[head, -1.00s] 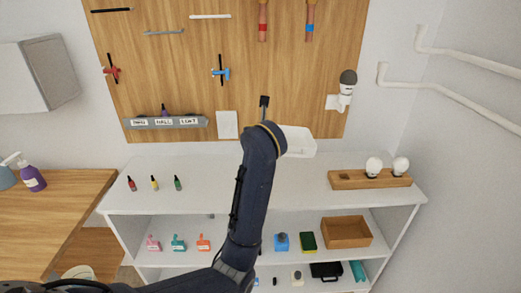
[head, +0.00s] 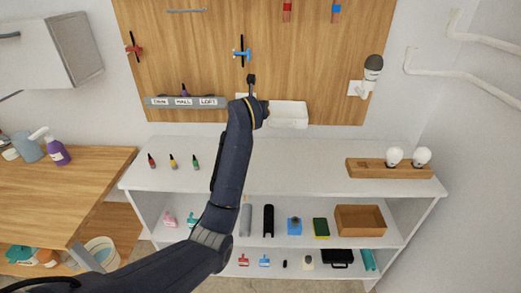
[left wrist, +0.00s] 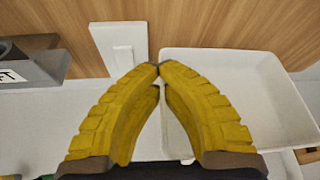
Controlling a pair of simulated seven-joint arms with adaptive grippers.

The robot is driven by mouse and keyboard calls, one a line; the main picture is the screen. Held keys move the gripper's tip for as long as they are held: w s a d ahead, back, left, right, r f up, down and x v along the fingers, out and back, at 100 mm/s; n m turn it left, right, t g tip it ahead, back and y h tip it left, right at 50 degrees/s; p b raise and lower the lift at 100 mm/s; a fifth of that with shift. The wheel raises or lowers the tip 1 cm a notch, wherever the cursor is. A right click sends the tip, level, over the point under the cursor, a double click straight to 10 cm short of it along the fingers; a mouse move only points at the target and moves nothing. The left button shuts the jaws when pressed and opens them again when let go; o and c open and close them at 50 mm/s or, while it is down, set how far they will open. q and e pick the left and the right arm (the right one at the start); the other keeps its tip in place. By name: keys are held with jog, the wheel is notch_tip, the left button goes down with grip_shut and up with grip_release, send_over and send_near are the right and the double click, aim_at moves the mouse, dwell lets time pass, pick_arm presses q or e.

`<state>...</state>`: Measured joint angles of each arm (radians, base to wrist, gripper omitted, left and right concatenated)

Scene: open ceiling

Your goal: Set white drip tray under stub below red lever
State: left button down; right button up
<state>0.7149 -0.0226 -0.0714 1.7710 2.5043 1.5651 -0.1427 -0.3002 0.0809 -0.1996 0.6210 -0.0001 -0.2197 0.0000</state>
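The white drip tray (head: 288,116) is in front of the wooden board, above the white shelf top. In the left wrist view the tray (left wrist: 245,65) is upright and empty, right of the fingers. My left gripper (head: 252,80) is shut, its yellow fingertips (left wrist: 159,68) meeting at the tray's left rim; the pinched part is hidden. The red lever (head: 134,49) is on the board, up and left of the tray, with a dark bar; its stub is too small to make out. A blue lever (head: 243,54) is nearer, above my gripper. My right gripper is not in view.
A grey labelled rack (head: 185,102) sticks out from the board below the red lever. A white wall plate (left wrist: 120,47) is just left of the fingers. Three small bottles (head: 174,162) and a wooden bulb holder (head: 389,169) stand on the shelf top (head: 290,180).

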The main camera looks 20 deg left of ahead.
pick_arm(q)
notch_tip(320, 180, down, 17)
jog(key=shift+r, duration=0.15)
dwell(0.5)
jog(key=c, duration=2.2)
grip_release()
jog(key=c, duration=1.6)
grip_release()
jog(key=v, duration=1.2)
